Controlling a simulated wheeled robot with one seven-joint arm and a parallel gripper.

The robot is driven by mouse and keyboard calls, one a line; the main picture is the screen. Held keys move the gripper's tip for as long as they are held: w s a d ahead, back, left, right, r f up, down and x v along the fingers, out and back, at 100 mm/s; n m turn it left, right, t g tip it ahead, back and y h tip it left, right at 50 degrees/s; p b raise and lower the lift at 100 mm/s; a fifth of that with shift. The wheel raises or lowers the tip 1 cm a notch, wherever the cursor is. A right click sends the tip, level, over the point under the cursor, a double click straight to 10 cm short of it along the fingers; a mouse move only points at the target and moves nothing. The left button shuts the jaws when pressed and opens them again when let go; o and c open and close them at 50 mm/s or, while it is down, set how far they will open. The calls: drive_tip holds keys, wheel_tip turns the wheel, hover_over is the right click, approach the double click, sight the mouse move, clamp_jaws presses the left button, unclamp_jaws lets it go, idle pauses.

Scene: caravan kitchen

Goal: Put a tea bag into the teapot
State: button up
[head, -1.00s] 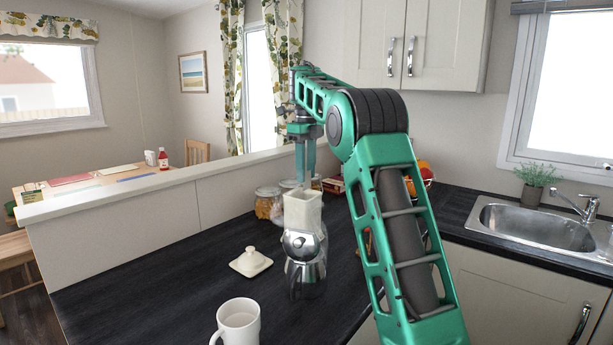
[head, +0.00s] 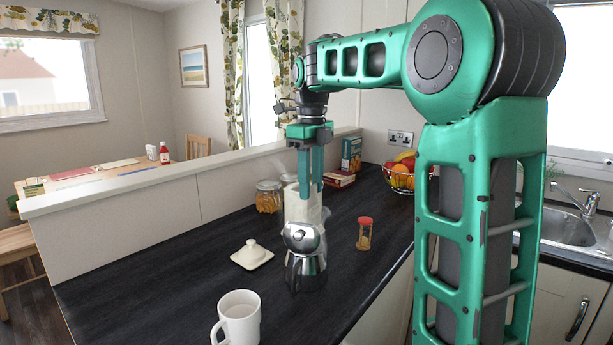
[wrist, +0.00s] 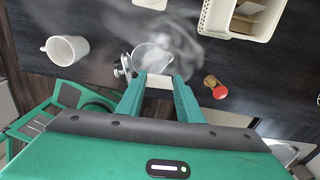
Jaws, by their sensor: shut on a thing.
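The chrome teapot (head: 303,265) stands upright on the dark counter. In the wrist view its open round mouth (wrist: 150,58) lies just beyond my fingertips, with pale steam around it. My gripper (head: 309,192) points down above the teapot; in the wrist view its fingers (wrist: 160,76) are shut on a small white tea bag (wrist: 159,82). The bag hangs outside the pot, and I cannot make it out in the head view. The cream tea caddy (head: 302,207) stands behind the teapot, partly hidden; the wrist view shows it open (wrist: 212,18) with pieces inside.
A white mug (head: 239,318) stands in front of the teapot, and a cream lid (head: 252,255) lies to the left. A glass jar (head: 268,197) and fruit basket (head: 400,178) are farther back.

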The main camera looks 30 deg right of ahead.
drive_tip(key=shift+s+a+f, duration=0.2)
drive_tip(key=shift+s+a, duration=0.15)
drive_tip(key=shift+s, duration=0.3)
drive_tip(key=shift+f, duration=2.95)
drive_tip(key=o, duration=1.1)
drive_tip(key=shift+c, duration=0.2)
wheel_tip(320, 180, up, 11)
drive_tip(key=shift+w+f, duration=0.1)
drive_tip(key=shift+f, duration=0.05)
